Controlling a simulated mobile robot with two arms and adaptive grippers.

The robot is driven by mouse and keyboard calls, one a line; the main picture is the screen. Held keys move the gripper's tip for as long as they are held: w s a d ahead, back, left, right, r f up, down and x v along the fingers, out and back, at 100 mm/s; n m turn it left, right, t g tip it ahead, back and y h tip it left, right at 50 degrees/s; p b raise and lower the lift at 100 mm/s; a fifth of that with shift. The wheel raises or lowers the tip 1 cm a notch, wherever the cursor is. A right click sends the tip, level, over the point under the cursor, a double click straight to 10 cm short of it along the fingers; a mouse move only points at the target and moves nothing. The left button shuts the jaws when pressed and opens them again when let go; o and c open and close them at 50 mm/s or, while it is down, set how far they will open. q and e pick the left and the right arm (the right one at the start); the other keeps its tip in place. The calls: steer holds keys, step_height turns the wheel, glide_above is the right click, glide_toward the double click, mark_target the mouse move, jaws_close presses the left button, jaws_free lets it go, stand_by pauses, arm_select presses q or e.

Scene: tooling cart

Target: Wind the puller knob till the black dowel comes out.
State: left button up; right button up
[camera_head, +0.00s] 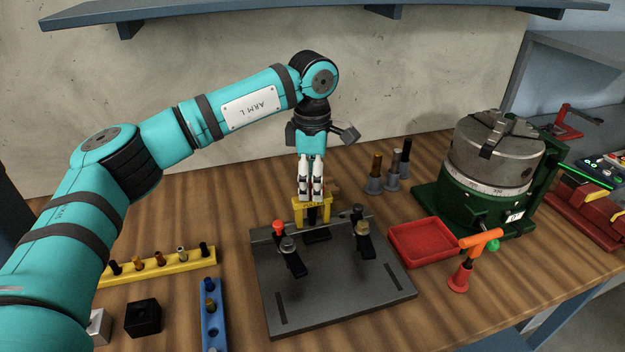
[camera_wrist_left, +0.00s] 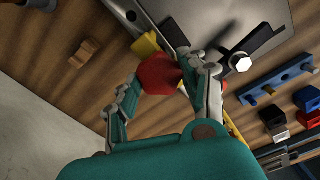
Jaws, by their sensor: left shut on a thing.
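The yellow puller (camera_head: 312,208) stands at the back edge of a dark fixture plate (camera_head: 335,285). Its yellow body shows partly in the left wrist view (camera_wrist_left: 146,44). The red puller knob (camera_wrist_left: 157,74) sits between the fingers of my left gripper (camera_wrist_left: 165,77), which is shut on it. In the head view my left gripper (camera_head: 312,192) points straight down on top of the puller and hides the knob. A dark part shows under the puller's bridge, but I cannot tell whether it is the black dowel. My right gripper is in neither view.
Two clamps, one with a red tip (camera_head: 278,227), stand on the plate. A red tray (camera_head: 424,240) and a green-based rotary chuck (camera_head: 490,165) are to the right. Yellow (camera_head: 160,266) and blue (camera_head: 212,318) pin racks are left. Upright pins (camera_head: 375,175) stand behind.

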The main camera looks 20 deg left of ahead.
arm_select(q)
steer(key=shift+r+m, duration=0.1)
steer(key=shift+m, duration=0.5)
steer(key=o, duration=1.2)
step_height(320, 180, up, 12)
steer(key=shift+f, duration=0.1)
